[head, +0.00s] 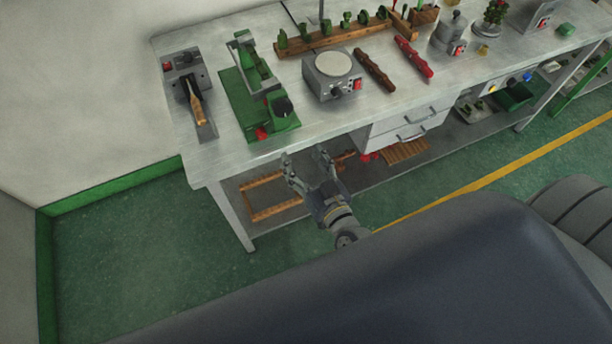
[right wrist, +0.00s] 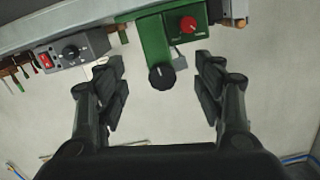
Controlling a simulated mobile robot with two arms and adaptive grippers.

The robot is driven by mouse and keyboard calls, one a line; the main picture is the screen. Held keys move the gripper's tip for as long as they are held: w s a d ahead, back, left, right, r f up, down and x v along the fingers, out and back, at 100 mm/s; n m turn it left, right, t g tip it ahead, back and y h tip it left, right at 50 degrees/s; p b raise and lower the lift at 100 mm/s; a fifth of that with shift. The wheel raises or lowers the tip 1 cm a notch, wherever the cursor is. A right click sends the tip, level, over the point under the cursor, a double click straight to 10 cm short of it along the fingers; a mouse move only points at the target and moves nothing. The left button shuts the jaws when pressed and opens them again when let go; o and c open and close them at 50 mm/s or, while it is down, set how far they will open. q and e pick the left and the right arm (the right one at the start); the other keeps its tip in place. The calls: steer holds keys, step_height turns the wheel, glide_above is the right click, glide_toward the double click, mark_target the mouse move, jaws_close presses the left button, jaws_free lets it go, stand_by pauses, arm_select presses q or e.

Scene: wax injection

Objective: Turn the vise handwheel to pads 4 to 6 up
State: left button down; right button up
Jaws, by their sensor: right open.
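The green device (head: 252,108) on the left part of the bench looks like the vise. It has a black round knob (head: 283,106) that may be the handwheel, and a red knob (head: 262,133) at its front. In the right wrist view the black knob (right wrist: 161,76) and red knob (right wrist: 188,25) show on the green body (right wrist: 156,40). My right gripper (head: 304,158) is open and empty, in front of the bench edge and apart from the vise. In its wrist view the black knob appears between the fingers (right wrist: 158,82). Pad numbers cannot be read. My left gripper is not in view.
A grey box with a round pale plate (head: 333,64) stands right of the vise, and a device with a wooden-handled tool (head: 197,105) stands left. Drawers (head: 405,130) hang under the bench (head: 350,118). Wooden frames (head: 270,190) lie on the lower shelf.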

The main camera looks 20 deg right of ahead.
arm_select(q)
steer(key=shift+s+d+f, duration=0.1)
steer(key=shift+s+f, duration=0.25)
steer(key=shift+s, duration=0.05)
arm_select(e)
steer(key=shift+g, duration=0.3)
steer(key=shift+s+a+f, duration=0.1)
steer(key=shift+s+f, duration=0.2)
steer(key=shift+f, duration=0.7)
steer(key=shift+s+a+f, duration=0.1)
steer(key=shift+s+f, duration=0.15)
steer(key=shift+f, duration=0.7)
steer(key=shift+d, duration=0.1)
steer(key=t, duration=0.2)
glide_toward(284, 111)
steer(key=s, duration=0.2)
arm_select(q)
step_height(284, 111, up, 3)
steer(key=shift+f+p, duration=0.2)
steer(key=shift+p, duration=0.9)
arm_select(e)
steer(key=shift+n+h, duration=0.3)
steer(key=w, duration=1.1)
steer(key=shift+a+r, duration=0.2)
steer(key=shift+a, duration=0.05)
steer(key=shift+s, duration=0.1)
steer(key=c, duration=1)
